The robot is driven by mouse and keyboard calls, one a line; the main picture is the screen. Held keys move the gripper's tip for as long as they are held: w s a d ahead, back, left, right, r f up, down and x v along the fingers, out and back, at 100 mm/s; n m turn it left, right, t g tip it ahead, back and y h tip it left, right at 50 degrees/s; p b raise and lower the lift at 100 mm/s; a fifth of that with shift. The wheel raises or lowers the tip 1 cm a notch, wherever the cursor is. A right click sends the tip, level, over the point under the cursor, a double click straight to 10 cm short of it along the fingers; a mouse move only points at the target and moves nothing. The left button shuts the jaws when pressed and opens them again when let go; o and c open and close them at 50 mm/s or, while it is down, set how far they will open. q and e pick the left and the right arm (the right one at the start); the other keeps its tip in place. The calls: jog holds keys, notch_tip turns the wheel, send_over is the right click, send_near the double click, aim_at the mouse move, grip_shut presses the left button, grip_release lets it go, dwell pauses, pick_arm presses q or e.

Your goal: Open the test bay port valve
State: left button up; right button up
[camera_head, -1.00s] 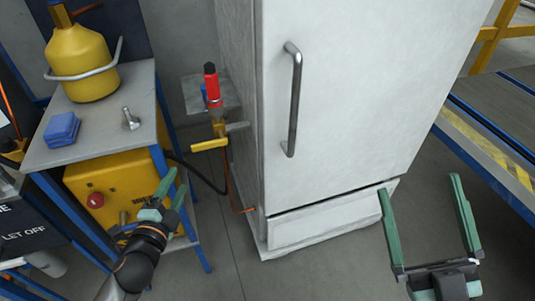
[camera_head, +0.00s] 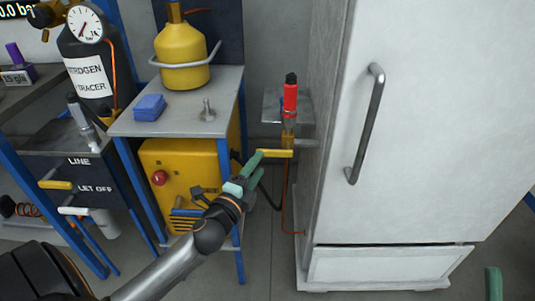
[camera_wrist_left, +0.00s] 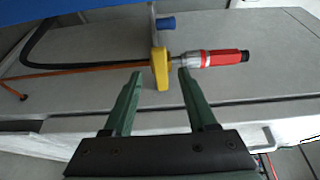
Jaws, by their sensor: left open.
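The port valve stands beside the white cabinet, with a brass body (camera_head: 288,138), a red fitting (camera_head: 290,98) with a black cap above it, and a yellow lever (camera_head: 277,153) pointing left. In the left wrist view the yellow lever (camera_wrist_left: 160,66) appears between the open fingertips, and the red fitting (camera_wrist_left: 215,58) is to the right. My left gripper (camera_head: 252,168) is open, its green fingers near the lever's free end; I cannot tell whether they touch it. One green finger of my right gripper (camera_head: 494,284) shows at the bottom right; the rest is out of frame.
The white cabinet (camera_head: 420,130) with its grey handle stands close on the right. A nitrogen cylinder (camera_head: 88,60) and a panel marked LET OFF (camera_head: 85,170) are farther left.

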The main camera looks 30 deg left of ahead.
aim_at(267, 155)
pick_arm(q)
jog(key=w, duration=0.4)
jog(key=w+a, duration=0.1)
jog(key=w, duration=0.1)
jog(key=shift+w+b, duration=0.2)
jog(key=shift+b, duration=0.2)
grip_shut()
dwell(1.1)
